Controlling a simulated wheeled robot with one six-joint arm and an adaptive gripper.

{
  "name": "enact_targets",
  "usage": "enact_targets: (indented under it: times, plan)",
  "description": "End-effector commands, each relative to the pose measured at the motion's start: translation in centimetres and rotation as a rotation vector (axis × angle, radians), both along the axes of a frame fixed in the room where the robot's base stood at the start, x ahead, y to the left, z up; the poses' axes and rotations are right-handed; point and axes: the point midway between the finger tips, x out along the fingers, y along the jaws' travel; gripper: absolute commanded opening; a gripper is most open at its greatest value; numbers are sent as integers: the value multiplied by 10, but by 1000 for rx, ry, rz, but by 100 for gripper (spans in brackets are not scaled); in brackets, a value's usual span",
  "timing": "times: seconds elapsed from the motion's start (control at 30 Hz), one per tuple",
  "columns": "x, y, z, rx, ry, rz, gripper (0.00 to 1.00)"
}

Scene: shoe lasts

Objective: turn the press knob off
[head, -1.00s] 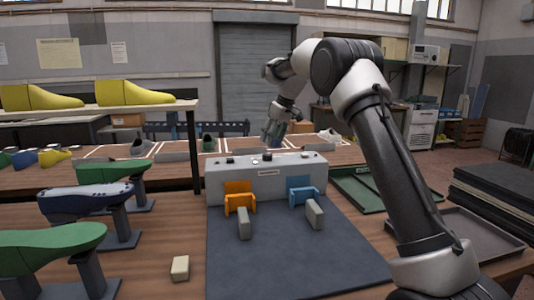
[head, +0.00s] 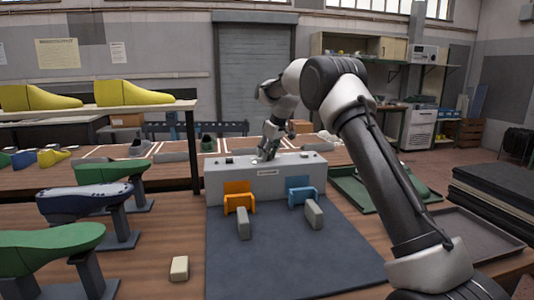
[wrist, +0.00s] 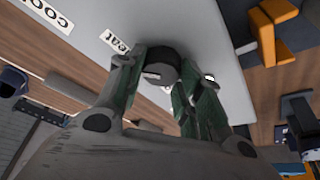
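The press (head: 222,184) is a grey box at the back of the dark mat, with small controls along its top. In the wrist view a round dark knob (wrist: 162,66) with a pale pointer mark stands on the grey top, beside a label reading "heat" (wrist: 114,40). My gripper (head: 267,153) is down at the press top in the head view and hides the knob there. In the wrist view my gripper (wrist: 166,75) has its fingers apart, one on each side of the knob; I cannot tell whether they touch it.
A "COOL" label (wrist: 50,15) lies farther along the top. Orange (head: 239,197) and blue (head: 301,191) brackets stand at the press front. Green lasts on stands (head: 50,240) are at left; a green tray (head: 350,186) is at right. The mat's front (head: 285,260) is clear.

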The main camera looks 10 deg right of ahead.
Motion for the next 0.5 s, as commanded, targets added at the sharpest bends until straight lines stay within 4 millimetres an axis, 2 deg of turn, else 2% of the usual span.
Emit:
enact_targets:
  times: [0.03, 0.1, 0.5]
  plan:
    - [0, 0, 0, 0, 0, 0, 21]
    - [0, 0, 0, 0, 0, 0, 12]
    - [0, -1, 0, 1, 2, 66, 12]
